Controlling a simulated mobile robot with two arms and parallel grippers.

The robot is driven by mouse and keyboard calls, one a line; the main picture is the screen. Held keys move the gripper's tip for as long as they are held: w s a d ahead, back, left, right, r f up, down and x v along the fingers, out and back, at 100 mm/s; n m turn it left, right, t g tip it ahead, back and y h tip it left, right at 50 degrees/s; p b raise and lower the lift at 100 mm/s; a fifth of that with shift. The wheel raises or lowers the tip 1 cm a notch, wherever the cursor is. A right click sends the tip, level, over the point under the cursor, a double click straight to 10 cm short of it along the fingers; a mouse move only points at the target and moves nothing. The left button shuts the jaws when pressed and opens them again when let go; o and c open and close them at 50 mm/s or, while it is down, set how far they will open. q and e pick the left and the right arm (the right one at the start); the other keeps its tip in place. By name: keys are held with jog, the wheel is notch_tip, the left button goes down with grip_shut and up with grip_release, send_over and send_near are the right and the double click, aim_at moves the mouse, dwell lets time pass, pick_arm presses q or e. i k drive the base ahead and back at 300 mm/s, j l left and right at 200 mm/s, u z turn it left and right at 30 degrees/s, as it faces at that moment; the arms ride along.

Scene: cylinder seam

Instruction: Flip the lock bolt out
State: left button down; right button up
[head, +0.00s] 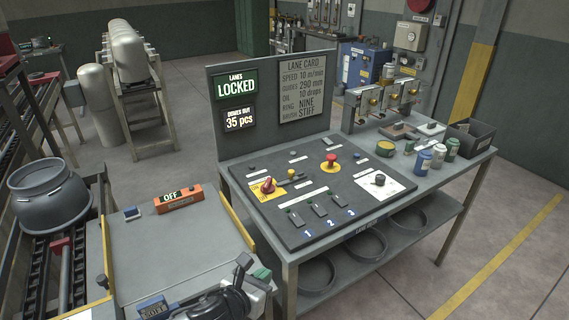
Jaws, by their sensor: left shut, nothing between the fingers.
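A sloped control panel (320,196) lies on the workbench, with an upright board (272,100) behind it. A lit sign (236,85) on the board reads "LANES LOCKED". A red handle (268,184) sits on a yellow plate at the panel's left. A red knob on a yellow base (331,161) and a black knob on a white plate (379,180) are farther right. I cannot tell which part is the lock bolt. My left gripper (240,284) is shut and empty at the bottom edge, in front of the panel and apart from it. My right gripper is out of view.
An orange box reading "OFF" (178,198) sits on the grey table (165,245) at left. A grey pot (50,194) stands on the conveyor. Several cans (424,161) and a dark bin (471,138) stand on the bench's right. Floor at right is clear.

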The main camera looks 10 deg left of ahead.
aim_at(290, 172)
jog(key=i+j, duration=0.25)
jog(key=i, duration=0.25)
jog(key=i+j, duration=0.25)
jog(key=i, duration=0.25)
